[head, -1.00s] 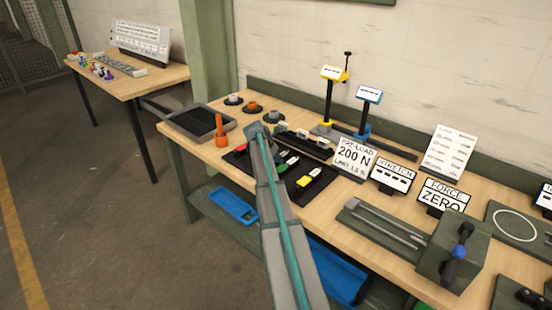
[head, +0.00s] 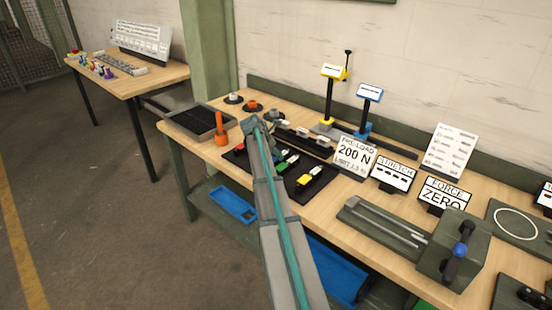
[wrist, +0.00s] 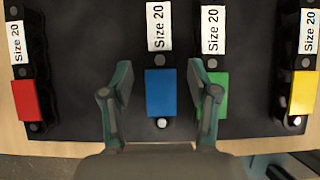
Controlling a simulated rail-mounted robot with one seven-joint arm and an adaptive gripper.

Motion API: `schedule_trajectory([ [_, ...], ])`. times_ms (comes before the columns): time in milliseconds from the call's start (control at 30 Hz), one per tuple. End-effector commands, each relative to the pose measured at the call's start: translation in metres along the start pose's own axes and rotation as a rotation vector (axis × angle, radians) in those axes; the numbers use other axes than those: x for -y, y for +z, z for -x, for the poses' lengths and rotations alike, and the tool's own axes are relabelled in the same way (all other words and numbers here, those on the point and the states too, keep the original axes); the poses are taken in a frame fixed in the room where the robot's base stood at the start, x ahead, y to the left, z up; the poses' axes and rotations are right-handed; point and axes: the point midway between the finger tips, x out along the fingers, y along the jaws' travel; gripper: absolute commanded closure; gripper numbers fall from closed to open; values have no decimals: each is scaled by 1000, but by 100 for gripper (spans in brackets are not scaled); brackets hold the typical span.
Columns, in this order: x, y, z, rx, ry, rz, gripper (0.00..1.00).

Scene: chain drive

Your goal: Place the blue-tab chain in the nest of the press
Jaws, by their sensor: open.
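The blue-tab chain shows its blue tab (wrist: 160,93) and a "Size 20" label on a dark mat (wrist: 90,110) in the wrist view. My gripper (wrist: 160,88) is open, one finger on each side of the blue tab. The right finger partly covers the green tab (wrist: 219,95). I cannot tell the height of the fingers above the mat. In the head view my gripper (head: 251,125) is at the mat's far side, and my arm hides the blue tab. A green machine (head: 452,252) with a blue knob stands at the right; I cannot tell whether it is the press.
Chains with a red tab (wrist: 26,100) and a yellow tab (wrist: 303,92) lie at either side. In the head view, an orange tool (head: 221,130) stands by a dark tray (head: 185,120). A yellow stand (head: 329,100), a blue stand (head: 367,110) and signs stand behind the mat.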

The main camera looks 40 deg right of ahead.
Motion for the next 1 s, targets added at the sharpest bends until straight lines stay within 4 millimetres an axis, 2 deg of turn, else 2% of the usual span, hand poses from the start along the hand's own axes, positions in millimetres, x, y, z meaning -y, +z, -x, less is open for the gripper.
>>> schedule_trajectory([
  [300,0,-1,62,1,2,0,40],
  [467,0,0,82,1,1,0,40],
  [500,0,0,85,1,1,0,43],
  [567,0,0,89,0,0,0,52],
  [1000,0,0,92,0,-1,0,52],
])
